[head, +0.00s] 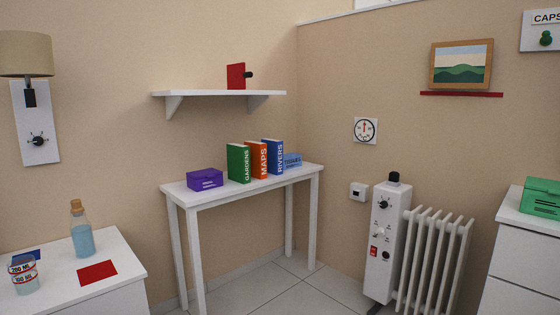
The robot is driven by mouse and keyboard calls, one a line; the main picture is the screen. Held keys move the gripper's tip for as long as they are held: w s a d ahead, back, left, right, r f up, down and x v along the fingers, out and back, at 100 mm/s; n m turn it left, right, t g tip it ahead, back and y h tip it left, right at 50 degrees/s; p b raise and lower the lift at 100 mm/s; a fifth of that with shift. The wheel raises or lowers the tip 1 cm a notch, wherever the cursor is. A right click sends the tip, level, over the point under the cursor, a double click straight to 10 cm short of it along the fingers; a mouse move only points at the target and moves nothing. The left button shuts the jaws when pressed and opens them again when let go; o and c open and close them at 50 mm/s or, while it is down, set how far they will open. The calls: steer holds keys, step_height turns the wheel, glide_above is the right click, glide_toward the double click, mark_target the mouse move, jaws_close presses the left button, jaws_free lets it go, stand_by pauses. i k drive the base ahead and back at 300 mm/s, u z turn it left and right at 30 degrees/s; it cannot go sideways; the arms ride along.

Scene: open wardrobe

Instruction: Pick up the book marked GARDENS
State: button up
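The book marked GARDENS (238,163) is green with a white spine label. It stands upright on a narrow white table (188,192) against the wall. To its right stand an orange book marked MAPS (258,160) and a blue book marked RIVERS (275,157), both upright and close by. My gripper is not in view.
A shelf (215,94) hangs above.

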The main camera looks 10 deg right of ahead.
mark_target(238, 156)
steer(key=u, duration=0.3)
steer(key=i, duration=2.2)
steer(key=z, duration=0.5)
